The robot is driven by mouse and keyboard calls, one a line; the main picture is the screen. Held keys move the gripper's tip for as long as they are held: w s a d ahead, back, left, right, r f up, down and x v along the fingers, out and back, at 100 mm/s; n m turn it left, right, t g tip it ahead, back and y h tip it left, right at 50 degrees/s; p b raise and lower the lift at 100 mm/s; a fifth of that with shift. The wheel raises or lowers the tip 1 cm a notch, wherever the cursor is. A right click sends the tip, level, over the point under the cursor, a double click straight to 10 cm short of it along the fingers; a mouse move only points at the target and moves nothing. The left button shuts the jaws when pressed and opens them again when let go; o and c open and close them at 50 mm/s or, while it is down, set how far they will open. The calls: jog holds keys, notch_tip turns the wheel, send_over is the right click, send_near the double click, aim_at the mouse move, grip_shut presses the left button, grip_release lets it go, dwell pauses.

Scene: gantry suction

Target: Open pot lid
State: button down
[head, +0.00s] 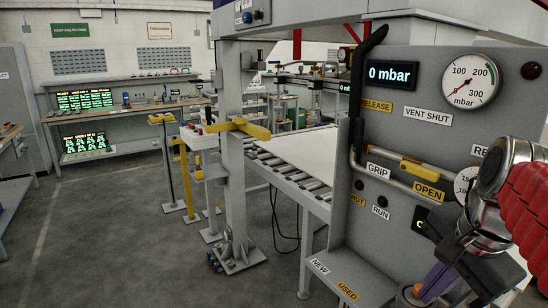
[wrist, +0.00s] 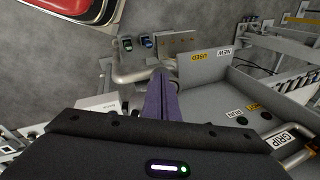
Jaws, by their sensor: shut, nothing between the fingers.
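My gripper (head: 436,281) is low at the right of the head view, in front of the grey panel. Its purple fingers point down and left, shut and empty. In the wrist view the fingers (wrist: 163,95) point up the picture, tips over or close to a grey metal pipe bend (wrist: 132,68); I cannot tell if they touch. A small orange knob (head: 417,291) shows beside the fingertips in the head view. I cannot clearly make out a pot or its lid; the fingers and gripper body hide part of that area.
The grey panel (head: 400,215) has a gauge (head: 470,82), a "0 mbar" display (head: 391,74) and a yellow-handled valve (head: 425,171). A ledge below carries NEW (head: 319,267) and USED (head: 347,291) labels. A roller conveyor (head: 290,177) stands behind. Floor is clear at left.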

jog(key=s+a+f+n+t, duration=0.2)
jog(key=s+a+f+n, duration=0.1)
jog(key=a+f+n, duration=0.8)
jog(key=shift+s+a+n, duration=0.35)
jog(key=shift+a+n, duration=0.15)
jog(key=shift+n, duration=1.4)
jog(key=c, duration=2.5)
grip_release()
jog(key=shift+f, duration=0.1)
